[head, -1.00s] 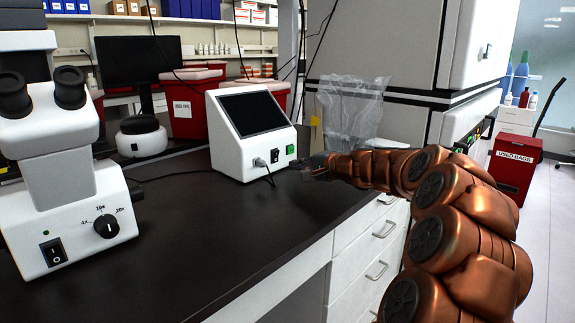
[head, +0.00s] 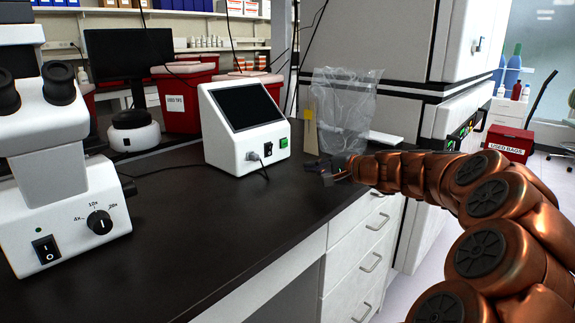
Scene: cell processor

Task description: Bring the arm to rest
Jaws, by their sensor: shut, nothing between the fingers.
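My arm reaches in from the lower right, copper coloured, stretched over the front edge of the black bench. My gripper (head: 322,168) is at its far end, small and dark, just right of the white cell processor (head: 245,130) with its dark slanted screen. The fingers look closed and nothing shows in them. A gap lies between the gripper and the processor's side. A clear plastic bag (head: 343,105) hangs behind the gripper.
A white microscope (head: 62,215) stands on the black bench (head: 210,225) at the left. Red bins (head: 183,98) and a monitor (head: 130,60) are behind. Drawers (head: 360,245) are below the bench edge. A red used-bags bin (head: 508,143) stands on the floor at right.

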